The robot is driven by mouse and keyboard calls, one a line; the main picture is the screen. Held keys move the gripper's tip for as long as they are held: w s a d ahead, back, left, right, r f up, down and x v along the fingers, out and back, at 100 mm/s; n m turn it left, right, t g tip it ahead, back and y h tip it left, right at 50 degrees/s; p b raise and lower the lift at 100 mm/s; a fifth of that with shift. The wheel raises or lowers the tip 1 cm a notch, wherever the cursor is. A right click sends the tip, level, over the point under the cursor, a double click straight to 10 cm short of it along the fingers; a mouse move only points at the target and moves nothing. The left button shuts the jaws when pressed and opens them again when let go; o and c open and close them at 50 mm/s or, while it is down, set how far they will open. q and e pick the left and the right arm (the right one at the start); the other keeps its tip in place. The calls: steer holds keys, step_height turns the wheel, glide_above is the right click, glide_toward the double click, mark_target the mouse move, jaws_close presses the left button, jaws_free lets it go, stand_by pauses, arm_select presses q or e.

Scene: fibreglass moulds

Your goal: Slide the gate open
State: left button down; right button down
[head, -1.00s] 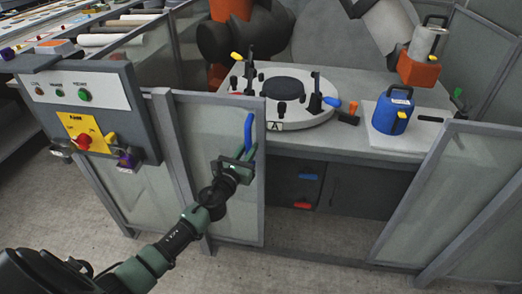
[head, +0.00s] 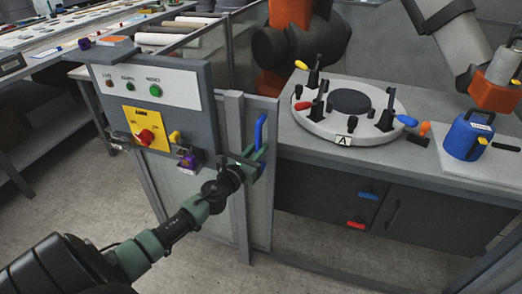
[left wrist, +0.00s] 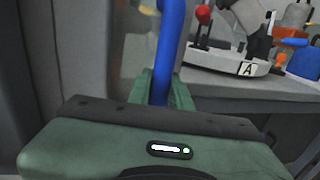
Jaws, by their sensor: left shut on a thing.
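The gate (head: 205,205) is a grey-framed clear panel, now mostly behind the control box, with its right edge (head: 262,215) left of the opening. A blue vertical handle (head: 260,131) stands on the gate near that edge. My left gripper (head: 258,160) is shut on the handle's lower part. In the left wrist view the blue handle (left wrist: 169,50) runs down between the green fingers (left wrist: 160,90); its lower end is hidden by the gripper body. My right gripper is not in view.
A control box (head: 155,110) with a red knob hangs on the fence beside the gate. Behind the opening stands a bench (head: 430,165) with a round fixture marked A (head: 350,105) and a blue container (head: 466,137). An orange robot arm (head: 290,45) stands behind. The floor in the opening is clear.

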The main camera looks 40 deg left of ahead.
arm_select(q)
steer(key=c, duration=1.3)
jaws_free()
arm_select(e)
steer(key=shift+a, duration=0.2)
arm_select(q)
steer(key=shift+s, duration=0.1)
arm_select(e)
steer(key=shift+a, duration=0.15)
arm_select(q)
steer(key=shift+s+f, duration=0.1)
steer(key=shift+s, duration=0.3)
steer(key=s, duration=0.6)
steer(key=shift+s+d+b, duration=0.3)
steer(key=shift+s+b, duration=0.05)
steer(key=shift+s, duration=0.05)
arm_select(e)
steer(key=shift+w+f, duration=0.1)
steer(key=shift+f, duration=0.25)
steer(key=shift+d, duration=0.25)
